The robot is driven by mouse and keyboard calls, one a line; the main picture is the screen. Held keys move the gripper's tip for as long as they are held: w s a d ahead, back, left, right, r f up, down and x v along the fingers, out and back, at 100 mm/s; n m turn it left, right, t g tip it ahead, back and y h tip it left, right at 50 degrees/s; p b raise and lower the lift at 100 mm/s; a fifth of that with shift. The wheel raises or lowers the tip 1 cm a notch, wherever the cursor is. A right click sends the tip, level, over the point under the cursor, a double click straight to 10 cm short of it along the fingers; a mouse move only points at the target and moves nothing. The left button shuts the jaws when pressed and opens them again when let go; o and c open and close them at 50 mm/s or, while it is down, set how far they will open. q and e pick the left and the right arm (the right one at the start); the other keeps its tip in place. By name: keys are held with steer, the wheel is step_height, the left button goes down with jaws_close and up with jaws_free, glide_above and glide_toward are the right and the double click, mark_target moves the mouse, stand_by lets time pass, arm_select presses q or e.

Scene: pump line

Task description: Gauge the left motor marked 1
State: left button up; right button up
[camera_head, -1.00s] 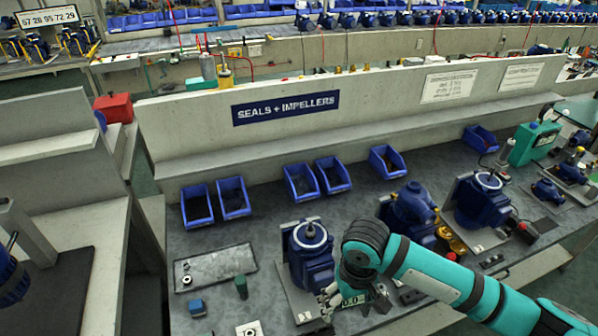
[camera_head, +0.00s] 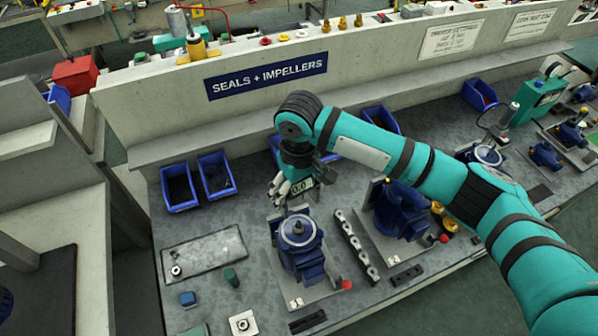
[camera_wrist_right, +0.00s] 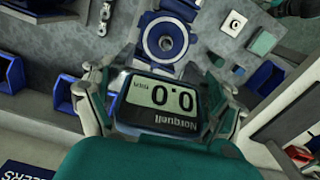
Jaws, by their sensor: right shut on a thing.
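The left blue motor (camera_head: 302,262) stands upright on a grey base plate at the front of the bench, with a pale ring on top. I cannot read a number on it. My right gripper (camera_head: 285,190) is shut on a gauge (camera_head: 301,187) whose display reads 0.0. The gauge is held above the bench, just behind the motor in the head view, apparently not touching it. In the right wrist view the gauge (camera_wrist_right: 160,103) fills the middle, with the motor's round opening (camera_wrist_right: 164,41) beyond it. My left gripper is not in view.
A second blue motor (camera_head: 400,210) stands to the right, past a rail with several holes (camera_head: 355,243). Blue bins (camera_head: 178,187) line the back below the shelf wall. A grey tray (camera_head: 205,252) and small blocks lie left. My right arm crosses above the motors on the right.

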mark_target(299, 226)
steer(key=shift+s, duration=0.15)
steer(key=shift+s+f+b, duration=0.2)
steer(key=shift+s+b, duration=0.5)
steer(key=shift+s, duration=0.15)
steer(key=f+b, duration=0.3)
steer(key=shift+w+b, duration=0.3)
steer(key=shift+w, duration=0.05)
step_height(299, 226, down, 2)
steer(key=shift+s+b, duration=0.15)
steer(key=shift+b, duration=0.25)
step_height(299, 226, down, 3)
steer(key=shift+r+b, duration=0.2)
steer(key=shift+b, duration=0.1)
steer(key=shift+f, duration=0.45)
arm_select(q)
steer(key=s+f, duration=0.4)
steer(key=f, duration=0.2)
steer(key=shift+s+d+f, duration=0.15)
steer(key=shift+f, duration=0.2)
arm_select(e)
steer(key=shift+a, duration=0.1)
